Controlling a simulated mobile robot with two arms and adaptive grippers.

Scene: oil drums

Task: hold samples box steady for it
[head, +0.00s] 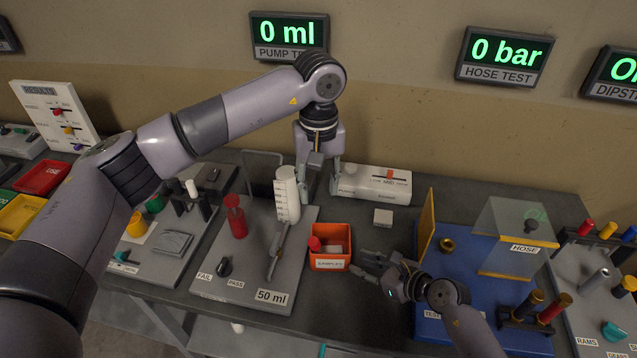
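The orange samples box (329,264) stands on the dark bench right of the grey 50 ml board, its label facing me. A red-topped item (314,243) and some pale pieces lie inside it. My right gripper (357,262) comes from the lower right, low over the bench, with its fingers apart and pointing at the box's right side. I cannot tell whether a fingertip touches the wall. My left gripper (320,194) points down behind the box, its fingers spread with nothing visible between them, just right of a white graduated cylinder (287,197).
A white device (374,184) with a red slider stands behind, near the wall. A small pale block (383,218) lies right of the box. The blue hose-test board (462,262) with a clear cover is further right. A red bottle (236,218) stands on the 50 ml board.

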